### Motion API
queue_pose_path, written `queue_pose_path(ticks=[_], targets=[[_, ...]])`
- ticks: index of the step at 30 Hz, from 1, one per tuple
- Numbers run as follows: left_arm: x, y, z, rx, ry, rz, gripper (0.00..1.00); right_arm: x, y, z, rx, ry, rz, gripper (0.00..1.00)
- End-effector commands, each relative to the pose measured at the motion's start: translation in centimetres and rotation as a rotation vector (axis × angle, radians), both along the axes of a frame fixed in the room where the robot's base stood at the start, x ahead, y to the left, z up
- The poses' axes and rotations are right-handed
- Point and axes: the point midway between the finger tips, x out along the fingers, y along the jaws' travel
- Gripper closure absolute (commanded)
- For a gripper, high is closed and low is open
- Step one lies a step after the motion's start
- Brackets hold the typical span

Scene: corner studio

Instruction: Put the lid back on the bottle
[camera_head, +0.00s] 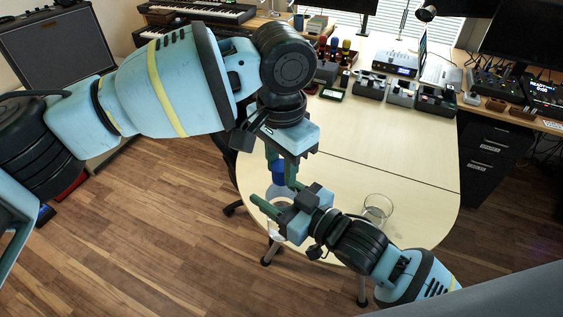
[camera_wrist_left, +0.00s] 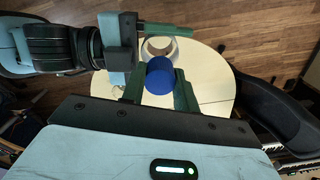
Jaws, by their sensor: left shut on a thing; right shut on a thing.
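The blue lid (camera_head: 279,174) is between the fingers of my left gripper (camera_head: 280,178), which is shut on it and points down. It also shows in the left wrist view (camera_wrist_left: 160,75). A pale, see-through bottle (camera_head: 277,193) is just below the lid, at the near left edge of the table. My right gripper (camera_head: 272,197) comes from the lower right and is shut on the bottle. In the left wrist view a pale ring of the bottle (camera_wrist_left: 158,40) shows beyond the lid, offset from it. Whether lid and bottle touch I cannot tell.
A clear glass (camera_head: 378,206) stands on the pale table (camera_head: 340,150), right of the grippers. Audio gear (camera_head: 395,63) and microphones (camera_head: 334,47) fill the far part. The table's middle is clear. A dark chair (camera_wrist_left: 268,108) shows in the left wrist view.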

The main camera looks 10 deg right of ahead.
Motion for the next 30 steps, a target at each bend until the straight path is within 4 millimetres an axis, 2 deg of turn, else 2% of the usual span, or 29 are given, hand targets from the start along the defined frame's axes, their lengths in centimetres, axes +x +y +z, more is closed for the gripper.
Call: queue_pose_path(ticks=[9,14,15,20,30], targets=[[0.0,-0.01,-0.03,-0.002,0.001,-0.393,0.97,0.0,0.01,0.1,0.001,-0.002,0.0,1.0],[0.03,0.02,0.0,-0.001,-0.001,-0.402,0.97,0.0,0.01,0.11,0.001,-0.003,0.0,1.0],[0.03,0.02,0.0,-0.001,-0.001,-0.402,0.66,0.0,0.01,0.11,0.001,-0.003,0.0,1.0],[0.03,0.02,0.0,-0.001,-0.001,-0.401,0.45,0.0,0.01,0.1,0.001,-0.002,0.0,1.0],[0.05,0.0,0.29,-0.001,-0.001,-0.4,0.45,0.0,0.0,0.1,0.001,-0.002,0.0,1.0]])
